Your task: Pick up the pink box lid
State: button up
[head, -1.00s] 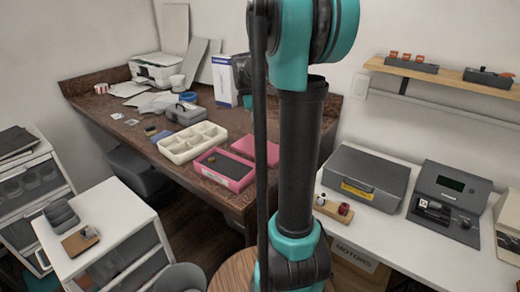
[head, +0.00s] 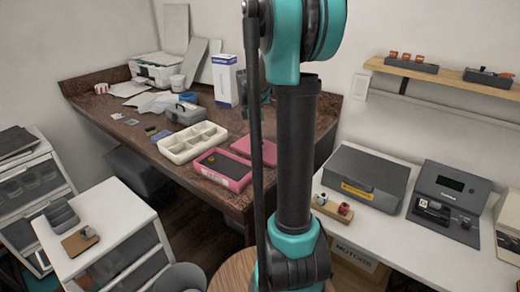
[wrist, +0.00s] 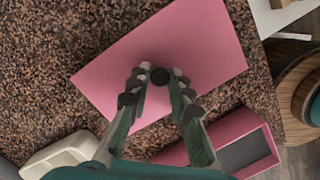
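The pink box lid (head: 241,144) lies flat on the brown speckled table behind the open pink box (head: 239,184). My arm hides part of it in the head view. In the wrist view the lid (wrist: 205,50) is a pink rectangle with a small dark round knob (wrist: 160,77) near its middle. My gripper (wrist: 160,72) is open over the lid. Its two fingertips are on either side of the knob, with a gap showing on each side. Whether they touch the lid I cannot tell. The pink box (wrist: 242,124) shows partly below the lid in the wrist view.
A cream compartment tray (head: 176,157) stands left of the pink box. A grey toolbox (head: 186,114) and a tall blue-and-white carton (head: 226,82) stand farther back. The table edge lies close to the right of the lid in the wrist view.

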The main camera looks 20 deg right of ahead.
grip_shut()
jog(key=shift+r, duration=0.15)
